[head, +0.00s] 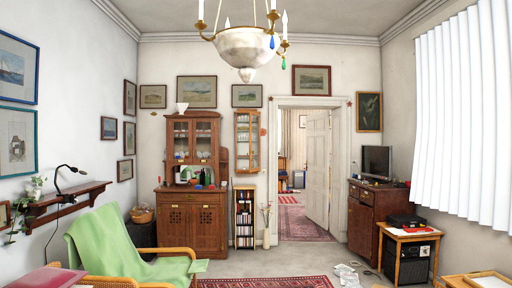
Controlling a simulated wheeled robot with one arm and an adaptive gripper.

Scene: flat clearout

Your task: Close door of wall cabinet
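A narrow wooden wall cabinet (247,141) with light shelves inside hangs on the back wall, just left of the doorway. It is small and far off, and I cannot tell from here how far its door stands open. My gripper is not in view.
A tall brown dresser (193,215) and a slim bookshelf (244,218) stand left of and below the cabinet. A green-draped armchair (110,242) is at front left. Papers (347,275) lie on the floor right of the red rug (265,282). Grey floor before the doorway is open.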

